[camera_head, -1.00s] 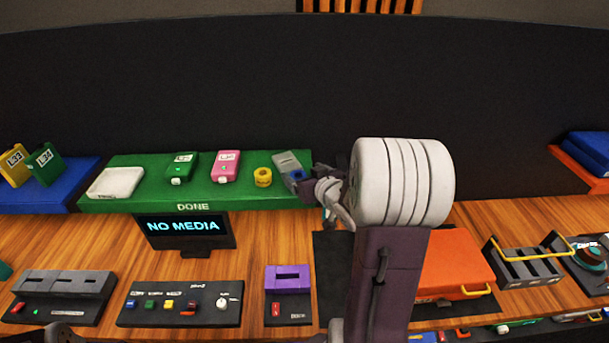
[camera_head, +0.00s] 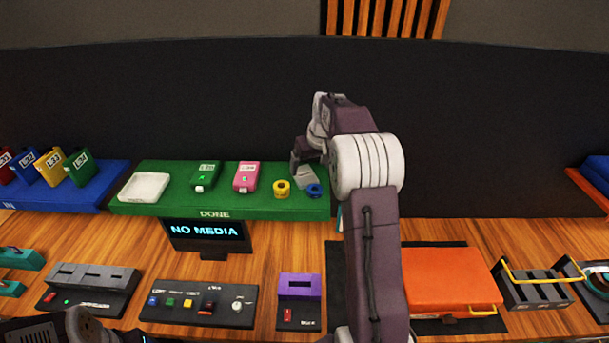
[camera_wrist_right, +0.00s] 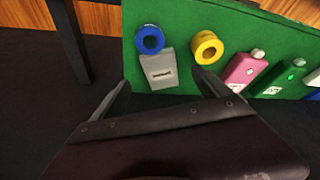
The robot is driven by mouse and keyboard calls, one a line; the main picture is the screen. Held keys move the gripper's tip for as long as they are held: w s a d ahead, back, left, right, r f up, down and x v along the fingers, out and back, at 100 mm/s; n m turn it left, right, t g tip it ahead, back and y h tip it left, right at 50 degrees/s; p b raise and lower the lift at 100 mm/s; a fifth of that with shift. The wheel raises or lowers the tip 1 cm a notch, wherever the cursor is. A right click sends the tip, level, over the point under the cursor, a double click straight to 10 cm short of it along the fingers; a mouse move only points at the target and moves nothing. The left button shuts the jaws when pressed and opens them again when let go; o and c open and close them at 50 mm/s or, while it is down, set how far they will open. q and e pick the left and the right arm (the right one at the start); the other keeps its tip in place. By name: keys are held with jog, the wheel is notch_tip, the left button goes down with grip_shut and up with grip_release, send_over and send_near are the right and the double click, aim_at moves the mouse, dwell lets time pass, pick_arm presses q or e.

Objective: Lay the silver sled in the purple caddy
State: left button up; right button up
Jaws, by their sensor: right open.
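The silver sled (camera_head: 306,178) is a small grey block with a label, lying at the right end of the green DONE shelf (camera_head: 150,207). It also shows in the right wrist view (camera_wrist_right: 161,72). My right gripper (camera_head: 303,158) is open and empty above the shelf, close to the sled. In the right wrist view its spread fingers (camera_wrist_right: 163,90) point towards the sled, which lies just beyond and between the tips. The purple caddy (camera_head: 299,285) is a slotted box on a dark base on the wooden desk. Some of my left arm shows at bottom left, but not its fingers.
A blue ring (camera_head: 314,190) and a yellow ring (camera_head: 281,188) lie beside the sled. A pink device (camera_head: 246,177), a green device (camera_head: 205,176) and a white tray (camera_head: 145,187) share the shelf. A NO MEDIA screen (camera_head: 207,236) stands below. An orange case (camera_head: 450,280) lies right of my arm.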

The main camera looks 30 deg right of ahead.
aim_at(306, 176)
jog(key=x, duration=0.2)
jog(key=shift+w+d+f+p, duration=0.1)
jog(key=shift+w+f+p, duration=0.1)
jog(key=shift+w+p, duration=0.1)
jog(key=shift+w+f+p, duration=0.55)
jog(key=shift+p, duration=0.65)
jog(key=p+x, duration=0.1)
jog(key=x, duration=0.2)
jog(key=shift+s, duration=0.1)
jog(key=shift+w+d+f, duration=0.1)
jog(key=shift+w+f, duration=0.1)
jog(key=shift+f, duration=0.2)
jog(key=shift+r, duration=0.1)
jog(key=c, duration=1.7)
jog(key=shift+r+b, duration=0.2)
jog(key=shift+b, duration=0.1)
jog(key=shift+c, duration=0.2)
notch_tip(306, 176, up, 4)
jog(key=shift+f+b, duration=0.15)
jog(key=shift+b, duration=0.9)
jog(key=s+d+r+b, duration=0.4)
jog(key=s+r, duration=0.3)
jog(key=s, duration=0.3)
jog(key=shift+s+d, duration=0.3)
jog(key=shift+d, duration=0.2)
